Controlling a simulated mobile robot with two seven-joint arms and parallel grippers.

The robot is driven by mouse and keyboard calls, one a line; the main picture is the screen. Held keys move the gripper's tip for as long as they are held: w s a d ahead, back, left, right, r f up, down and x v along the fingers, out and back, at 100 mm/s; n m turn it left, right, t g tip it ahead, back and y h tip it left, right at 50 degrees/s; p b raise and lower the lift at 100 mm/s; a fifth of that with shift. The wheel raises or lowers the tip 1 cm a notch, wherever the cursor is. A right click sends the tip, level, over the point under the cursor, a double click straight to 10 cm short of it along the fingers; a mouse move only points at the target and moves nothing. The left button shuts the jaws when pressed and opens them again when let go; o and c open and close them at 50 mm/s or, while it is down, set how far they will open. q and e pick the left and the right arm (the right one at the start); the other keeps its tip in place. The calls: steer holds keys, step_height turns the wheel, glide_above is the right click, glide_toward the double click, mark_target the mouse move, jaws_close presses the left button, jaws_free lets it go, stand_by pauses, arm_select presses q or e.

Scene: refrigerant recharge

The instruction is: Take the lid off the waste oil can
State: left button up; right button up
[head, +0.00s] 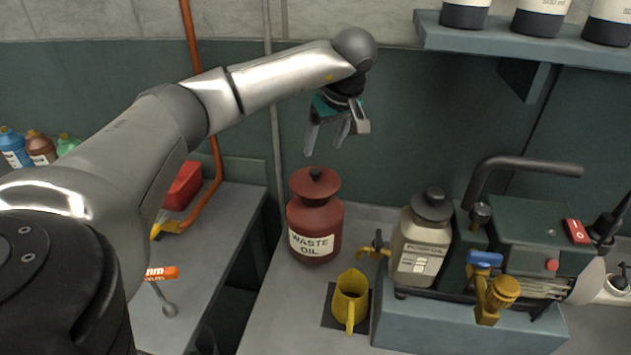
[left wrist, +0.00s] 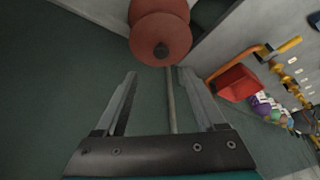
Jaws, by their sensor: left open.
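The waste oil can (head: 314,222) is a dark red can with a "WASTE OIL" label, standing upright on the grey bench. Its red lid (head: 315,184) with a dark knob (head: 316,173) sits on top. In the left wrist view the lid (left wrist: 160,30) shows at the top centre, beyond my fingertips. My left gripper (head: 326,150) is open and empty above the can, its fingers pointing down and apart from the knob. In the left wrist view the open fingers (left wrist: 157,75) frame empty space. My right gripper is not in view.
A yellow jug (head: 349,298) stands on a dark mat in front of the can. A cream bottle (head: 421,245) and a green pump machine (head: 530,235) stand to the right. A wall shelf (head: 520,38) is at upper right. A red box (head: 183,186) is on the left bench.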

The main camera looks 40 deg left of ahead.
mark_target(315, 170)
arm_select(q)
steer(key=x, duration=0.4)
steer(key=shift+f, duration=0.1)
steer(key=x, duration=0.5)
steer(key=shift+s+a, duration=0.1)
steer(key=shift+s, duration=0.05)
jaws_close()
